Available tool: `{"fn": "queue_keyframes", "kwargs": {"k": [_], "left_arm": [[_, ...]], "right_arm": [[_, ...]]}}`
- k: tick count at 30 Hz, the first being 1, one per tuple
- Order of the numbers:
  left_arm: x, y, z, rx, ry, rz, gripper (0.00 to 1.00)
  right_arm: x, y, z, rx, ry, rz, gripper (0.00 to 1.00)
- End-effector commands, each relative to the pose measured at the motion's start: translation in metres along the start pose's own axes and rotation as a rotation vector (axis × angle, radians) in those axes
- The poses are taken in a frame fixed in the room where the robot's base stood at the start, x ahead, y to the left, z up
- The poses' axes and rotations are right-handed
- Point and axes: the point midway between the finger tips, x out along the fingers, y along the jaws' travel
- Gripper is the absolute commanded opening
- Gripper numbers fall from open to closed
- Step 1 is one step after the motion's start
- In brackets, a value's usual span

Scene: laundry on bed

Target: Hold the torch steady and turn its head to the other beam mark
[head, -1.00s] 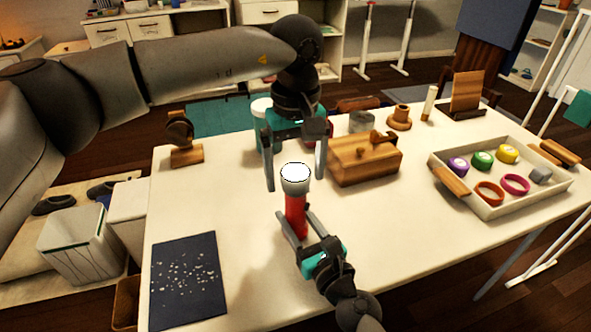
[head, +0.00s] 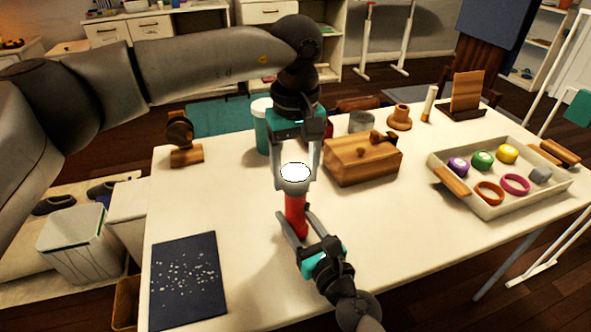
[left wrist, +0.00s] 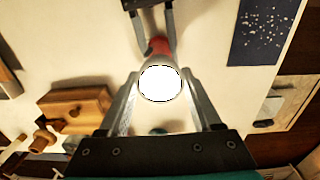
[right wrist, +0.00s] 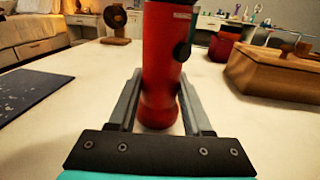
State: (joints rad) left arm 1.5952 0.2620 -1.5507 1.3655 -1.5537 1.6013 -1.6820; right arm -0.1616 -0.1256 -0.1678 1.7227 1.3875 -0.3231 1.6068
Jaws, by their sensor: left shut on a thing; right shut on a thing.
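The torch stands upright on the white table, with a red body (head: 296,215) and a pale head (head: 295,175) with a white lens on top. My left gripper (head: 296,182) comes down from above and is shut on the head, one finger on each side. The left wrist view shows the lens (left wrist: 160,83) between its fingers. My right gripper (head: 296,232) is shut on the lower red body from the front. The right wrist view shows the red body (right wrist: 160,70) with a dark button on its side. I cannot make out the beam marks.
A wooden box (head: 362,160) stands close right of the torch. A teal-and-white cup (head: 262,125) is behind it. A white tray (head: 480,204) with rings and coloured round pieces lies right. A dark speckled mat (head: 187,280) lies front left.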

Motion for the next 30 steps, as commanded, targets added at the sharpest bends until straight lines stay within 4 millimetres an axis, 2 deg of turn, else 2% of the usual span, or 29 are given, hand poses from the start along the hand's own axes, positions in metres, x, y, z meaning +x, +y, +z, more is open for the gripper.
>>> {"fn": "queue_keyframes", "kwargs": {"k": [7,13,30], "left_arm": [[-0.0005,0.0000,-0.0002,-0.024,0.000,0.000,0.10],[-0.0005,0.0001,-0.0002,-0.112,0.000,0.000,0.10],[-0.0005,0.0002,-0.0002,-0.622,-0.001,0.001,0.10]], "right_arm": [[-0.0002,-0.0003,-0.0007,0.001,0.002,-0.001,0.00],[-0.0002,-0.0003,-0.0008,0.001,0.002,-0.001,0.00],[-0.0003,-0.0004,-0.0009,0.001,0.002,-0.001,0.00]]}}
